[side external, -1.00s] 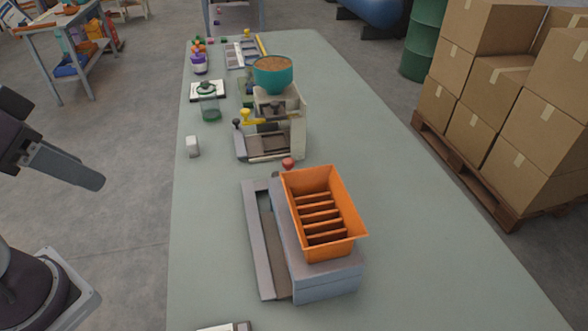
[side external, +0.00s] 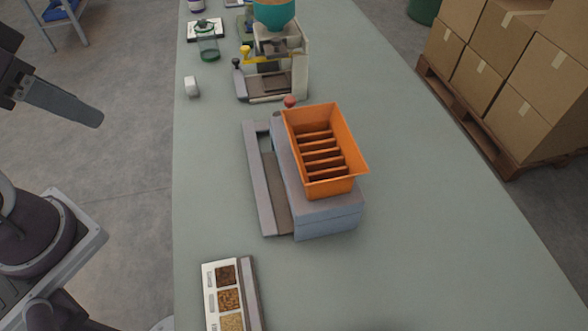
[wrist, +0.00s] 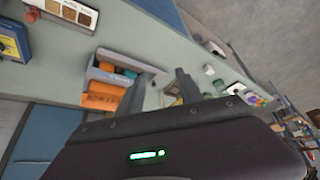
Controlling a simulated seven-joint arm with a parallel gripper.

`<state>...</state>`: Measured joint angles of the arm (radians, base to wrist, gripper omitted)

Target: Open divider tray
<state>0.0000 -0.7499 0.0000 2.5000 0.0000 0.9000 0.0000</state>
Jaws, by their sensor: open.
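An orange bin (side external: 326,150) with several cross slats inside sits on a grey-blue base (side external: 330,216) in the middle of the table. A long grey rail frame with a channel (side external: 262,190) runs along the base's left side. A red knob (side external: 290,102) stands at the far end. The orange bin also shows in the wrist view (wrist: 103,95). I cannot tell which part is the divider tray. My gripper (wrist: 160,82) is open with nothing between its fingers. In the side view, part of my arm is at the left, off the table and apart from the bin.
A sample board (side external: 208,290) with several grain-filled squares lies at the table's near left. Cardboard boxes (side external: 500,70) are at the right. The table right of the base is clear.

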